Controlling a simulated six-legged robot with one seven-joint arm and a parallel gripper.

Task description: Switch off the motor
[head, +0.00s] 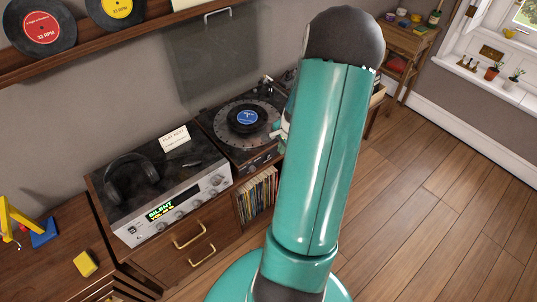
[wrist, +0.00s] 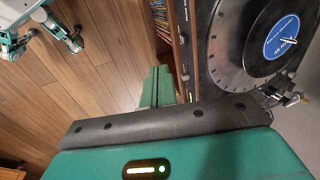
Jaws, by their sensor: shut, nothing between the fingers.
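The turntable (head: 212,121) stands on the low cabinet, with a black blue-labelled record (head: 244,118) on its platter. It also shows at the right of the wrist view (wrist: 205,70), with the record (wrist: 283,37) on the platter. No clearly readable motor switch shows; small details on the turntable's front edge (wrist: 184,40) are too small to tell. My gripper (wrist: 158,70) is shut and empty, its two green fingers side by side, left of the turntable's front edge in the wrist view. In the head view my teal arm hides most of it and the turntable's right side.
A silver amplifier (head: 180,207) with a lit "SILENT" display stands left of the turntable, with headphones (head: 132,173) on top. Records (head: 258,194) fill the shelf below. A raised clear lid (head: 205,65) stands behind. The wooden floor (head: 440,190) at right is clear.

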